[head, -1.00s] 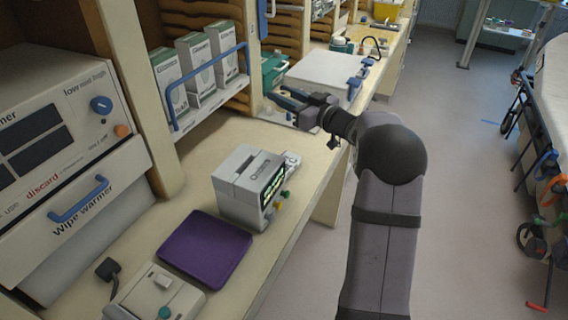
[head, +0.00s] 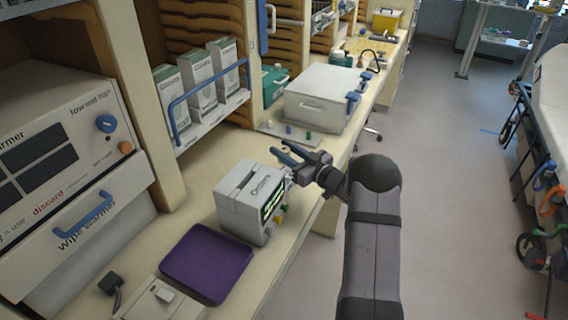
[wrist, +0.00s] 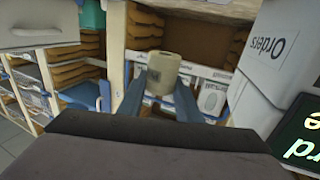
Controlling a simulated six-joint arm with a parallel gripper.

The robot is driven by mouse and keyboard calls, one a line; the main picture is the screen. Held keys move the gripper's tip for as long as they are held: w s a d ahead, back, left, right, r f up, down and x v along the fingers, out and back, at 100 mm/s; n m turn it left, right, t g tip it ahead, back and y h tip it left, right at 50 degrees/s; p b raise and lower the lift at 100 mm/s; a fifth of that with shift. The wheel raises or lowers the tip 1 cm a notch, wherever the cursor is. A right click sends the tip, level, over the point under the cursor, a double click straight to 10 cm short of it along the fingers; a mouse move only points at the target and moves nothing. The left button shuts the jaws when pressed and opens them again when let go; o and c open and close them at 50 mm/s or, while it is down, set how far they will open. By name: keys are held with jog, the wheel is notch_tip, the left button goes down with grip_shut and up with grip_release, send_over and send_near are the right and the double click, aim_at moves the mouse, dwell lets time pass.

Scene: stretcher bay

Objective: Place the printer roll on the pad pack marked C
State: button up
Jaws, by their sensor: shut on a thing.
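My gripper (head: 281,152) is behind and right of the grey-white "Orders" printer (head: 248,200) in the head view. In the wrist view its blue fingers (wrist: 160,88) are shut on a cream roll (wrist: 163,68), the printer roll, held between the fingertips. I cannot make out the roll in the head view. Several white-and-green upright packs (head: 197,80) stand on the shelf behind a blue rail. Their small marks are too blurred to read, so I cannot tell which pack is marked C.
A purple tray (head: 207,262) lies in front of the printer. A wipe warmer (head: 60,150) stands at the left. A large white box (head: 322,97) with blue latches is farther along the counter. Bare counter (head: 205,160) lies between shelf and printer.

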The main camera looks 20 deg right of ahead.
jog(key=shift+f+p, duration=0.6)
jog(key=shift+f, duration=2.65)
jog(key=shift+f+b, duration=0.25)
jog(key=shift+b, duration=0.05)
jog(key=o, duration=1)
jog(key=shift+r, duration=0.1)
jog(key=shift+o, duration=0.2)
jog(key=shift+r+p, duration=0.15)
jog(key=shift+p, duration=0.15)
jog(key=b+v, duration=0.4)
jog(key=v, duration=0.6)
jog(key=shift+s+d, duration=0.2)
jog(key=shift+s, duration=0.1)
jog(key=shift+s+d, duration=0.25)
jog(key=shift+s, duration=0.45)
